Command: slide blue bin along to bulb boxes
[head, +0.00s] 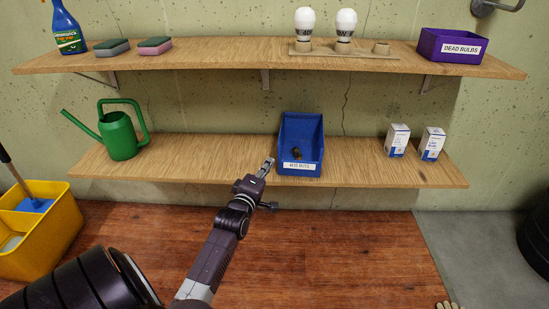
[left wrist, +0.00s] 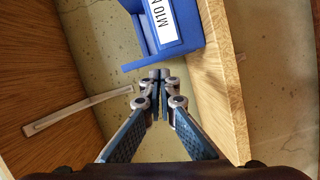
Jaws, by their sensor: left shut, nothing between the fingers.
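The blue bin (head: 301,140) stands on the lower shelf near its middle, open at the front top, with a white label and a few dark items inside. Two bulb boxes, a left one (head: 397,141) and a right one (head: 432,144), stand upright on the same shelf to the right, with bare shelf between them and the bin. My left gripper (head: 267,167) is shut and empty, just left of the bin's front at the shelf edge. In the left wrist view the shut fingertips (left wrist: 160,75) are close to the bin (left wrist: 150,40); whether they touch cannot be told. My right gripper is not in view.
The lower shelf (head: 350,174) also holds a green watering can (head: 121,136) at left. The upper shelf (head: 220,55) carries a spray bottle, sponges, bulbs in a holder and a purple bin (head: 452,46). A yellow bucket (head: 55,235) stands at lower left.

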